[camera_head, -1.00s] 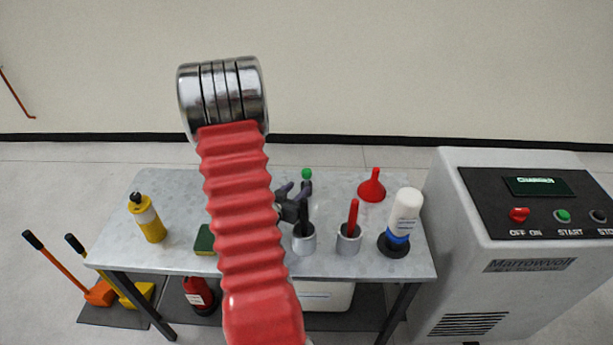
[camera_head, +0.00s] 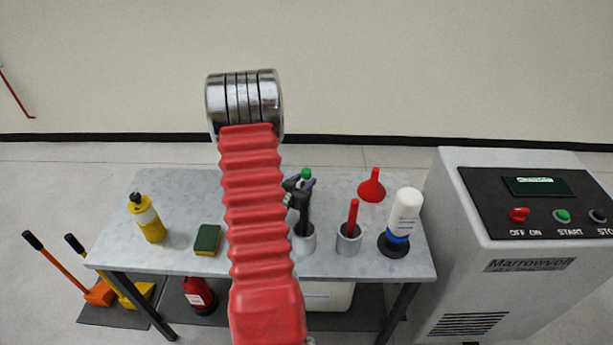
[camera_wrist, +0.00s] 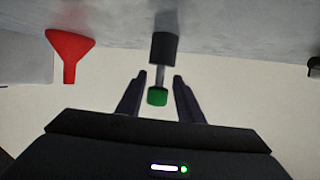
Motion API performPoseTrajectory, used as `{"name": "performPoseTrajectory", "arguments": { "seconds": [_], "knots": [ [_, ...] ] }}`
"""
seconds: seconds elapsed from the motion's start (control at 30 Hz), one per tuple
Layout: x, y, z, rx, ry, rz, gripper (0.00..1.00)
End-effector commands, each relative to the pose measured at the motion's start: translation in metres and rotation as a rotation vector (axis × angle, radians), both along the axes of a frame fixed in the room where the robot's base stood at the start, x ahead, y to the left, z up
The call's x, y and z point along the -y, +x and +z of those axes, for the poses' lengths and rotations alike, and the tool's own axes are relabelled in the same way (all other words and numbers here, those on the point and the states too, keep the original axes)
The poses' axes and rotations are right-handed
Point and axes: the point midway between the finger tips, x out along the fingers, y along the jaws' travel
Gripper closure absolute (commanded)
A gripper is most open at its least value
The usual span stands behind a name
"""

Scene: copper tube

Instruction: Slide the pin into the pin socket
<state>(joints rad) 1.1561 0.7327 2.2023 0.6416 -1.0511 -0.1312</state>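What looks like the pin has a green head (camera_wrist: 157,97) on a grey shaft (camera_wrist: 160,74), with its lower end in or on a black block (camera_wrist: 164,47) on the table. The wrist view shows the scene upside down. My gripper (camera_wrist: 159,78) is open, one finger on each side of the green head, with gaps on both sides. In the head view the green head (camera_head: 306,174) shows just beyond my gripper (camera_head: 301,184), and its lower part is hidden. I cannot tell which thing is the pin socket.
A machine (camera_head: 530,240) stands at right.

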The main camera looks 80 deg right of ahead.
Motion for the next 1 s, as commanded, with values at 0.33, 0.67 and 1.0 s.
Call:
{"name": "performPoseTrajectory", "arguments": {
  "seconds": [0.33, 0.67, 1.0],
  "knots": [
    [0.023, -0.004, -0.008, 0.000, -0.001, 0.000, 0.66],
    [0.022, -0.003, -0.008, 0.000, -0.001, 0.000, 0.66],
    [0.022, -0.004, -0.008, 0.000, -0.001, 0.000, 0.83]
  ]
}}
